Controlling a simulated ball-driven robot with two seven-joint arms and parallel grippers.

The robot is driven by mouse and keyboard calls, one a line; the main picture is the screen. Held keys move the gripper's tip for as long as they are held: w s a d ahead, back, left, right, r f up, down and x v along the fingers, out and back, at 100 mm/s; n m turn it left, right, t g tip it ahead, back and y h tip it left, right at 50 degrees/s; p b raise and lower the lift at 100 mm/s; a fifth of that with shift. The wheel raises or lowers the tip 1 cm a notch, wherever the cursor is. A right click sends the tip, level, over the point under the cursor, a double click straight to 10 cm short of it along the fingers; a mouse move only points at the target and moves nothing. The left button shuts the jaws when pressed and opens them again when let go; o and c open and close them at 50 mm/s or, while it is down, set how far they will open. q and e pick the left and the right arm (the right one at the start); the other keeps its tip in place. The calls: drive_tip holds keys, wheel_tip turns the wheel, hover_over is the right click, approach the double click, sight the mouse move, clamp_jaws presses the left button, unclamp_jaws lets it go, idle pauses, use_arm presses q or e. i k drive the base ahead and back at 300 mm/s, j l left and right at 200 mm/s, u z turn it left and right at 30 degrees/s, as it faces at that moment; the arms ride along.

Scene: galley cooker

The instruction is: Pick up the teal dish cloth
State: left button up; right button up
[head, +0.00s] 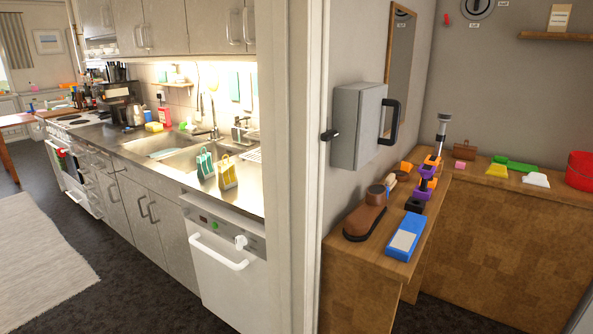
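A small teal item (204,163) stands upright on the steel counter near its right end, in front of the sink. Its shape is too small to tell for sure whether it is the dish cloth. A similar yellow item (228,175) stands just right of it. Flat pale teal pieces (234,87) show against the wall behind the sink. Neither of my grippers is in view.
The steel sink (178,157) lies left of the teal item. A white dishwasher (225,265) is below it. A door frame (300,170) separates the kitchen from a wooden bench (385,270) with tools. Dark floor is open beside the pale rug (35,265).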

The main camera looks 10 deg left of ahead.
sight(206, 169)
drive_tip(key=i+j+u, duration=0.15)
drive_tip(key=i+u, duration=0.55)
drive_tip(key=u, duration=0.15)
drive_tip(key=i+u, duration=0.3)
drive_tip(key=u, duration=0.15)
drive_tip(key=i+j, duration=0.15)
drive_tip(key=i, duration=0.4)
drive_tip(key=i+j, duration=0.1)
drive_tip(key=i, duration=0.45)
drive_tip(key=i+j+z, duration=0.25)
drive_tip(key=i+j, duration=0.15)
